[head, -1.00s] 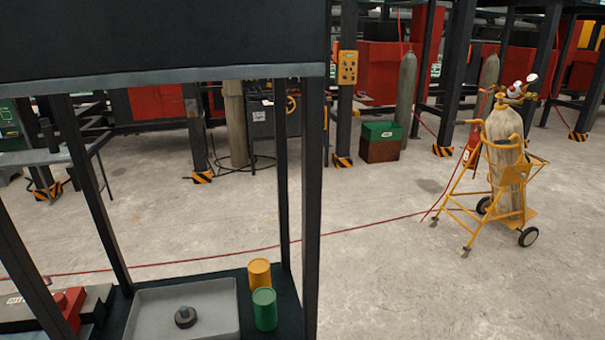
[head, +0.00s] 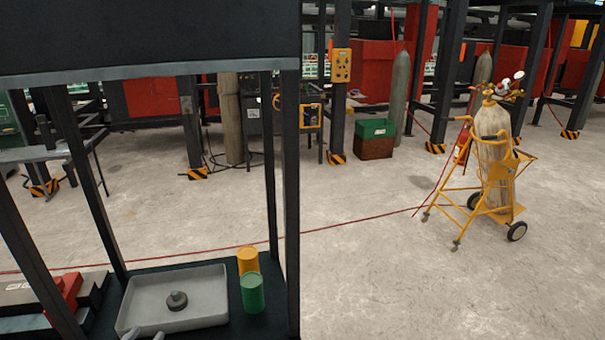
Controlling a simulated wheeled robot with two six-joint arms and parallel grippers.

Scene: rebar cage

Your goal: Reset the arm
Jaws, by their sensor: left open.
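Only the tips of my left gripper (head: 144,335) show, at the bottom edge of the head view. The two grey fingertips are apart and I see nothing between them. They are at the near edge of a grey tray (head: 205,277), just in front of it in the picture. A dark round part with a knob (head: 177,301) lies in the tray, beyond the fingertips. My right gripper is not in view.
A yellow can (head: 247,260) and a green can (head: 252,293) stand right of the tray, on a dark shelf between black posts (head: 291,200). A red object (head: 64,296) is at left. A yellow cart (head: 495,180) holds a gas cylinder. Open floor lies between.

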